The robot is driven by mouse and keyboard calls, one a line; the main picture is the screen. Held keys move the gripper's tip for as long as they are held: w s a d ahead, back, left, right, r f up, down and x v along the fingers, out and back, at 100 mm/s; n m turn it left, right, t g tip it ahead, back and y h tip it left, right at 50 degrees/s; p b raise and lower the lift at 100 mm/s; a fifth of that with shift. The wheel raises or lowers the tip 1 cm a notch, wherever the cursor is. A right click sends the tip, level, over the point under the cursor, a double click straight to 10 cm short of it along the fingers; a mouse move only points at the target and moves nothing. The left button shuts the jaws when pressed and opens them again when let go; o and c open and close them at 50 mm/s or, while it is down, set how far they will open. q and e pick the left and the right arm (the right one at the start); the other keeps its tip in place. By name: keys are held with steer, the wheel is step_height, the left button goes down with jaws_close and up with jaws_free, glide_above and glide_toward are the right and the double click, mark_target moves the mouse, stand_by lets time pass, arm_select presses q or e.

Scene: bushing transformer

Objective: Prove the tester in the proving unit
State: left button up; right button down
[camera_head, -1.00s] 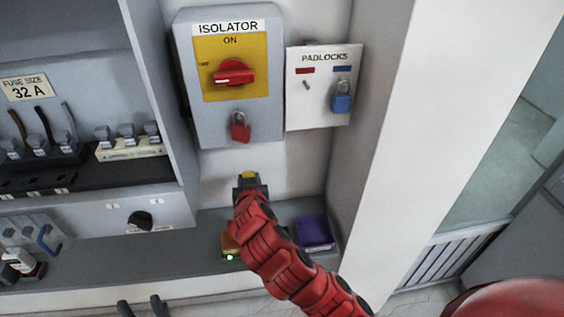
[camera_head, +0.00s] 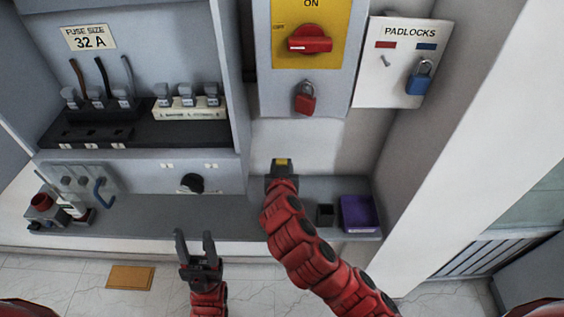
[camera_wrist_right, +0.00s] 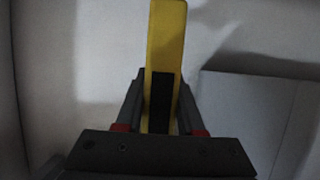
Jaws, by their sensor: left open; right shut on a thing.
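My right gripper (camera_head: 281,178) is shut on a slim yellow piece with a dark part, which I take to be the tester (camera_head: 282,162). In the right wrist view the tester (camera_wrist_right: 166,35) stands up between the fingers (camera_wrist_right: 160,110). It is held above the back of the grey bench, in front of the white wall below the isolator. I cannot make out the proving unit now; my right arm covers part of the bench. My left gripper (camera_head: 196,243) is open and empty at the bench's front edge.
The isolator (camera_head: 308,60) carries a red padlock (camera_head: 305,98); a blue padlock (camera_head: 419,80) hangs at its right. A small black box (camera_head: 325,215) and purple tray (camera_head: 360,214) stand right of my arm. A red-topped device (camera_head: 45,208) is at the bench's left.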

mark_target(282, 160)
step_height(282, 160, down, 6)
steer(key=b, duration=0.5)
steer(key=shift+r+b, duration=0.2)
steer(key=shift+b, duration=0.1)
steer(key=shift+f+b, duration=0.1)
steer(key=shift+b, duration=0.4)
stand_by(1.3)
steer(key=shift+r+p, duration=1.05)
steer(key=shift+r, duration=3.5)
